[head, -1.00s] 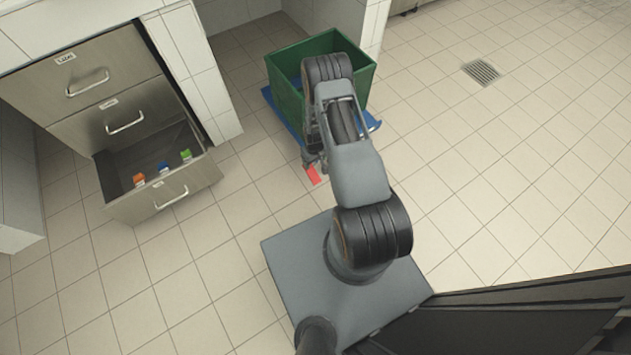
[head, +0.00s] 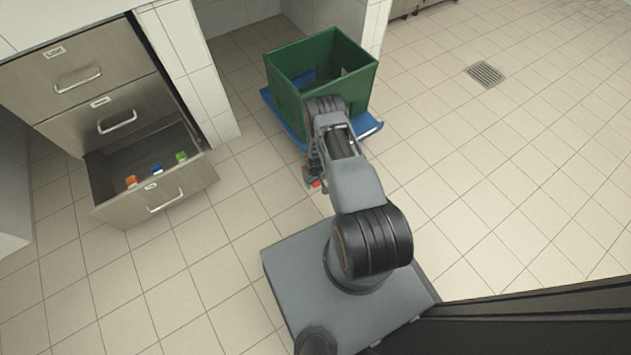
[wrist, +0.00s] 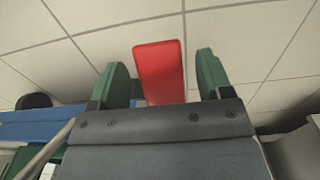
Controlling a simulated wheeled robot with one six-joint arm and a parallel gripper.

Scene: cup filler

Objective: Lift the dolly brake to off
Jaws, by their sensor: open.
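The dolly brake is a flat red pedal (wrist: 160,72), seen in the wrist view between the two green-padded fingers of my gripper (wrist: 156,80). The fingers are apart, with a gap on each side of the pedal. In the head view only a small red bit of the brake (head: 316,184) shows beside my gripper (head: 312,176), low at the dolly's near side. The blue dolly (head: 368,130) stands on the floor under a green crate (head: 290,98). My arm hides part of the dolly's near edge, and the pedal's hinge is hidden.
An open bottom drawer (head: 165,197) with orange, blue and green items juts out at the left. A tiled wall (head: 190,70) stands between the drawers and the crate. The tiled floor to the right is clear, with a flush drain grate (head: 485,74).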

